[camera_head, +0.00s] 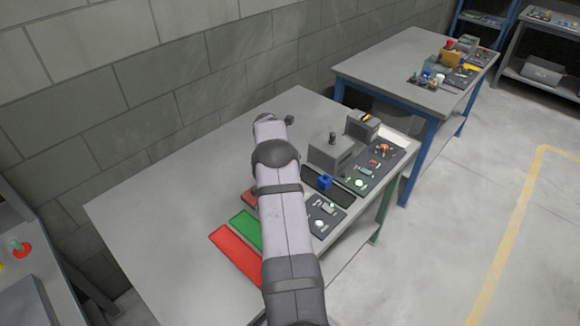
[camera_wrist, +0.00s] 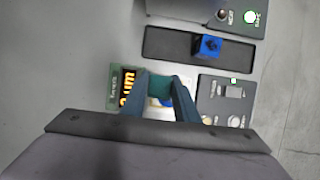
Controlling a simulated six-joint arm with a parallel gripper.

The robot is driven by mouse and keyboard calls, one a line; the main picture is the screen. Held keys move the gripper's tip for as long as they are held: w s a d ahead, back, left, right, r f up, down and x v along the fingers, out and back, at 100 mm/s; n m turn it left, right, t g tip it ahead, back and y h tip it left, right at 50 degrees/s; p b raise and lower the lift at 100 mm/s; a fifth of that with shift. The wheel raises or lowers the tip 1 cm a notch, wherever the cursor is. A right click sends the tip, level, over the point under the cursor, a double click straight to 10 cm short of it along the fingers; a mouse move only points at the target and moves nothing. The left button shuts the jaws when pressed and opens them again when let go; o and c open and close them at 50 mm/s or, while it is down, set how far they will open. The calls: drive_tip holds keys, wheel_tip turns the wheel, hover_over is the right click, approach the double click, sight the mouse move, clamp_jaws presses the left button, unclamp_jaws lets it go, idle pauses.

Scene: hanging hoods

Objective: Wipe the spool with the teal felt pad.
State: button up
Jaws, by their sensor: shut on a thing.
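In the wrist view my gripper (camera_wrist: 167,92) is shut on the teal felt pad (camera_wrist: 159,86), which shows between its two fingers. A small white and blue thing (camera_wrist: 163,102) shows partly below the pad. The fingers hide much of it, and I cannot tell whether it is the spool or whether the pad touches it. A blue block-like piece (camera_wrist: 208,46) sits on a dark tray (camera_wrist: 168,44) ahead. It also shows in the head view (camera_head: 325,182). In the head view my arm hides the gripper and the pad.
A green plate with orange lettering (camera_wrist: 124,88) lies left of the fingers. A control panel (camera_wrist: 225,92) lies right of them. A grey block-shaped fixture (camera_head: 328,152) stands behind the tray. Green (camera_head: 246,230) and red (camera_head: 236,253) strips lie left of my arm. The table's left side is clear.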

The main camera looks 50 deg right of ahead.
drive_tip(key=shift+s+a+f+p, duration=0.25)
drive_tip(key=shift+s+a, duration=0.2)
drive_tip(key=shift+s, duration=0.15)
drive_tip(key=shift+s+a+f+p, duration=0.15)
drive_tip(key=shift+s+a+f, duration=0.1)
drive_tip(key=shift+s+a, duration=0.25)
drive_tip(key=shift+c, duration=0.4)
drive_tip(key=shift+s+a+f+b, duration=0.1)
drive_tip(key=shift+s+a+b, duration=0.2)
drive_tip(key=shift+s+a, duration=0.25)
drive_tip(key=shift+s+a+f+b, duration=0.1)
drive_tip(key=shift+s+a+b, duration=0.2)
drive_tip(key=shift+s, duration=0.3)
drive_tip(key=shift+w+d+r, duration=0.2)
drive_tip(key=shift+w+d, duration=0.1)
drive_tip(key=shift+w, duration=0.05)
drive_tip(key=shift+w+d+f+p, duration=0.1)
drive_tip(key=shift+w+d+p, duration=0.2)
drive_tip(key=shift+w+d, duration=1)
drive_tip(key=shift+w, duration=0.2)
drive_tip(key=shift+w+d, duration=0.25)
drive_tip(key=shift+w, duration=0.25)
wheel_tip(320, 180, up, 8)
drive_tip(key=p, duration=0.5)
drive_tip(key=shift+s, duration=0.1)
drive_tip(key=shift+r+p, duration=0.3)
